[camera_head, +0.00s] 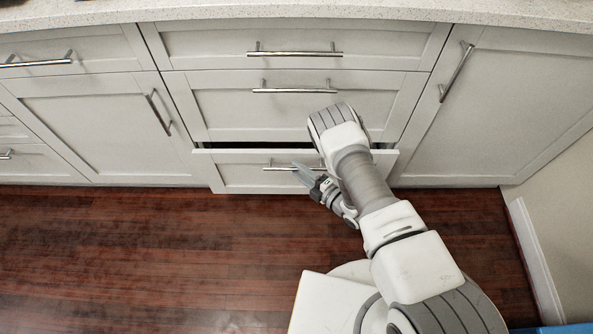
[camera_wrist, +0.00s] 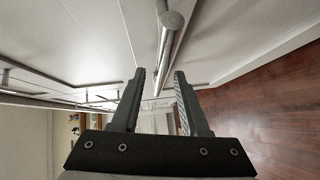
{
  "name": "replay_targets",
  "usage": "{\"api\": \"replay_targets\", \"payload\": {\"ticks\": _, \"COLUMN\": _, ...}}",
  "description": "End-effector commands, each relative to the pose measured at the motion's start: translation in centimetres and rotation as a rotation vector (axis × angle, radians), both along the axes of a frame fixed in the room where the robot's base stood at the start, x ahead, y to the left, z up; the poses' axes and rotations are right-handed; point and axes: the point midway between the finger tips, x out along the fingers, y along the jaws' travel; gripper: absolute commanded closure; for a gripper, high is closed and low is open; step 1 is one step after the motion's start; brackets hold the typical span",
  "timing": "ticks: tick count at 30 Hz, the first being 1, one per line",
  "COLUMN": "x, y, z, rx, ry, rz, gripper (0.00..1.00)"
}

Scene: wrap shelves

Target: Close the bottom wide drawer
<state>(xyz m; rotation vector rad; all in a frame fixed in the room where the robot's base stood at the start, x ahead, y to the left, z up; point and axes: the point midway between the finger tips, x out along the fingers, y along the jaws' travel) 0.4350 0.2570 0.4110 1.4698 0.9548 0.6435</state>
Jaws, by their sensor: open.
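The bottom wide drawer (camera_head: 235,175) is white and stands slightly open in the head view, with a dark gap above its front. Its metal bar handle (camera_head: 281,168) runs across the front, partly hidden by my gripper and arm. My gripper (camera_head: 304,172) is at the right part of this handle, with its fingers open. In the wrist view my gripper (camera_wrist: 160,74) shows two dark fingers spread apart. A metal handle bar (camera_wrist: 170,45) lies ahead of and between the fingertips. I cannot tell whether a finger touches it.
Two closed wide drawers, the middle one (camera_head: 230,105) and the top one (camera_head: 215,45), sit above. Closed cabinet doors flank them on the left (camera_head: 100,115) and right (camera_head: 500,110). The dark wood floor (camera_head: 150,245) is clear in front. A wall (camera_head: 565,190) stands at right.

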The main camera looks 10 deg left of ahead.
Motion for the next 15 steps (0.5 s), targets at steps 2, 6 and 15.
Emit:
{"api": "replay_targets", "payload": {"ticks": 2, "x": 0.37, "y": 0.63, "z": -0.21, "rx": 0.000, "ry": 0.000, "rz": 0.001, "gripper": 0.55}}
{"api": "replay_targets", "payload": {"ticks": 6, "x": 0.67, "y": 1.10, "z": -0.16, "rx": 0.000, "ry": 0.000, "rz": 0.000, "gripper": 0.55}}
{"api": "replay_targets", "payload": {"ticks": 15, "x": 0.68, "y": 1.12, "z": -0.14, "rx": 0.000, "ry": 0.000, "rz": 0.000, "gripper": 0.66}}
